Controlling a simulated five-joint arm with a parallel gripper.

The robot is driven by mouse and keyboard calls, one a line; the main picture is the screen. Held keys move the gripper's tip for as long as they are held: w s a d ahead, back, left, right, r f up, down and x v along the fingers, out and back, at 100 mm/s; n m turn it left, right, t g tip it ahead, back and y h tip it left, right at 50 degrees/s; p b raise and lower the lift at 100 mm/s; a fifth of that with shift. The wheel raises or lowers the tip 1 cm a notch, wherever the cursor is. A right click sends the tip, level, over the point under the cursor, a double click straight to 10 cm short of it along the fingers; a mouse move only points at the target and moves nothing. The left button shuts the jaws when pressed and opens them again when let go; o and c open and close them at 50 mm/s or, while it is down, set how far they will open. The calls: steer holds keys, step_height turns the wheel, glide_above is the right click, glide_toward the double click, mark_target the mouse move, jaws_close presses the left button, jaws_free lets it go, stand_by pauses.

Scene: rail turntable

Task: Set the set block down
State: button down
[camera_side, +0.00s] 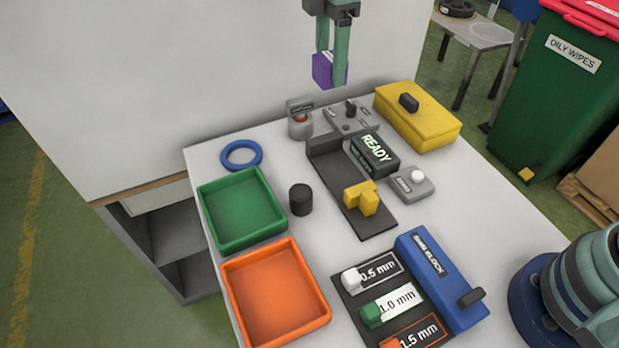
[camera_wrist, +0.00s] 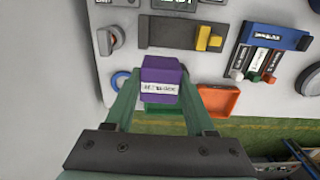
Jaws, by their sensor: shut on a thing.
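My gripper (camera_side: 331,66) is at the top of the side view, held well above the back of the table. It is shut on a purple block (camera_side: 322,72), which I take to be the set block. In the wrist view the purple block (camera_wrist: 161,82) sits between the two green fingers of my gripper (camera_wrist: 162,100), with a white label on its front face whose text is too blurred to read surely. The block is clear of the table (camera_side: 221,146). Part of it is hidden by a finger in the side view.
Below stand a dark rail (camera_side: 370,215) with a yellow stop (camera_side: 361,198), a READY display (camera_side: 375,155), a yellow box (camera_side: 418,115), and a blue shim block (camera_side: 440,280). A green tray (camera_side: 208,215), an orange tray (camera_side: 232,300), a blue ring (camera_side: 241,155) and a black cylinder (camera_side: 301,199) lie left.

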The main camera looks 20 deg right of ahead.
mark_target(336, 167)
steer(key=shift+s+d, duration=0.5)
steer(key=shift+d, duration=0.35)
steer(key=shift+s+d+f, duration=0.1)
steer(key=shift+d+f, duration=0.05)
steer(key=shift+f, duration=0.1)
step_height(336, 167, down, 20)
steer(key=shift+r, duration=0.2)
steer(key=shift+f, duration=0.1)
steer(key=c, duration=0.5)
jaws_free()
